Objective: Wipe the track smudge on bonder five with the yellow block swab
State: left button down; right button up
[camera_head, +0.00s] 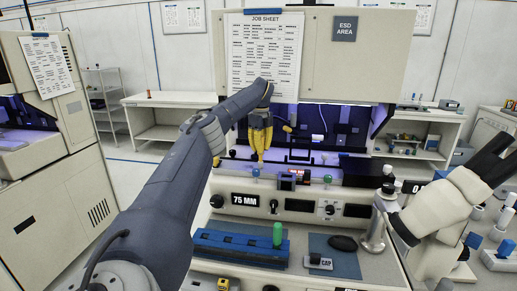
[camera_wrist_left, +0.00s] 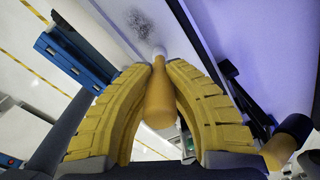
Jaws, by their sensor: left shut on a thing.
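My left gripper (camera_head: 260,150) has yellow ribbed fingers and reaches into the lit opening of the bonder in the head view. In the left wrist view its fingers (camera_wrist_left: 160,85) are shut on the yellow swab (camera_wrist_left: 159,103), a rounded yellow handle with a pale tip (camera_wrist_left: 158,51). The grey speckled smudge (camera_wrist_left: 145,22) lies on a pale flat strip just beyond the tip. I cannot tell whether the tip touches the strip. In the head view the smudge cannot be made out and the fingers hide most of the swab. My right gripper is not in view.
A microscope (camera_head: 446,210) with black eyepieces stands at the right. A blue rack (camera_head: 222,246) with a green-topped item (camera_head: 277,234) sits at the front, beside a blue mat (camera_head: 346,266) bearing a CAP box (camera_head: 318,262). A dark bar (camera_wrist_left: 228,72) runs right of the fingers.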

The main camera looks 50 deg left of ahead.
pick_arm(q)
jog(key=shift+s+a, duration=1.2)
jog(key=shift+a, duration=0.2)
jog(key=shift+s+a, duration=1.2)
jog(key=shift+a, duration=0.2)
jog(key=shift+s+a+r, duration=0.1)
jog(key=shift+a+r, duration=0.05)
jog(key=shift+r, duration=0.05)
notch_tip(320, 180, up, 8)
jog(key=shift+f, duration=0.15)
